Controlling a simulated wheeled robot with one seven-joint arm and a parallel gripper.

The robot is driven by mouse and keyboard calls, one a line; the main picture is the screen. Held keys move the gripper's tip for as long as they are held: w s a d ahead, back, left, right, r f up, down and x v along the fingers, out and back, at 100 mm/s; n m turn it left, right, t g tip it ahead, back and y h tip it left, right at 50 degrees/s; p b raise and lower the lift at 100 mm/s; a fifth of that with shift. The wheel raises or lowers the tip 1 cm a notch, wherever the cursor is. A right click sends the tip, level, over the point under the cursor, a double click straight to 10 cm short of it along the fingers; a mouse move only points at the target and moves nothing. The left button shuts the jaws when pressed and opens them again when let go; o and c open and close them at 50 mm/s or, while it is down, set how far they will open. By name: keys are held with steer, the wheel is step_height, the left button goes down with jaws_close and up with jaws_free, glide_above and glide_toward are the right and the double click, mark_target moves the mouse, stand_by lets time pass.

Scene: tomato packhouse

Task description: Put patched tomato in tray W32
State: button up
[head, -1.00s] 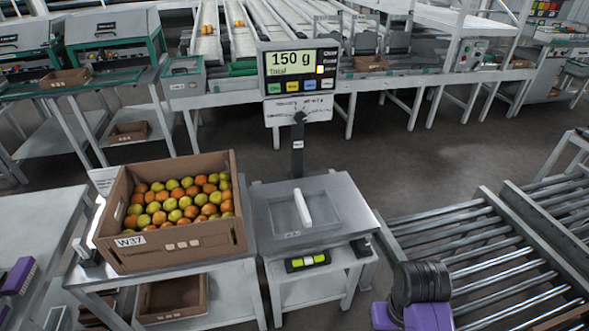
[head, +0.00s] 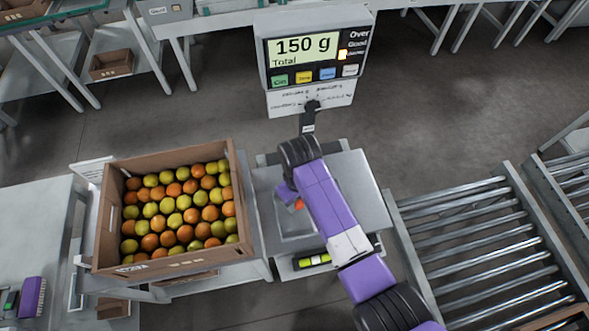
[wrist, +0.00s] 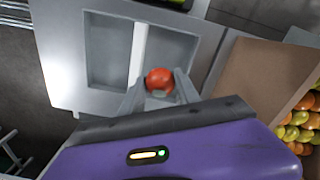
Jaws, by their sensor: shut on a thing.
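A red tomato (wrist: 159,80) is between the two fingers of my gripper (wrist: 160,92) in the wrist view. A small pale patch shows on its near edge. My gripper is shut on it, over the grey weighing pan (wrist: 108,50) with a white divider bar. In the head view the tomato (head: 299,204) shows as a small red spot beside my gripper (head: 290,197); my arm hides much of the pan. I cannot tell whether the tomato touches the pan. No label reading W32 is legible.
A cardboard crate (head: 104,222) full of orange and yellow-green tomatoes stands left of the scale; its label is hard to read now. The scale display (head: 313,50) behind reads 150 g Total. A roller conveyor (head: 470,240) lies right. A purple brush-like item (head: 32,297) is at lower left.

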steer(key=shift+w+a+r, duration=0.25)
steer(key=shift+a+r, duration=0.05)
steer(key=shift+a, duration=0.25)
steer(key=shift+w+a+n, duration=0.15)
steer(key=shift+a+n, duration=0.05)
steer(key=shift+n, duration=0.1)
steer(key=shift+f, duration=0.25)
step_height(320, 180, down, 4)
steer(key=b, duration=0.4)
steer(key=shift+f, duration=0.15)
steer(key=shift+f+b, duration=1.8)
steer(key=shift+f, duration=0.45)
steer(key=shift+f+b, duration=0.35)
steer(key=shift+f, duration=0.2)
steer(key=o, duration=1)
steer(key=c, duration=0.3)
steer(key=shift+c, duration=0.2)
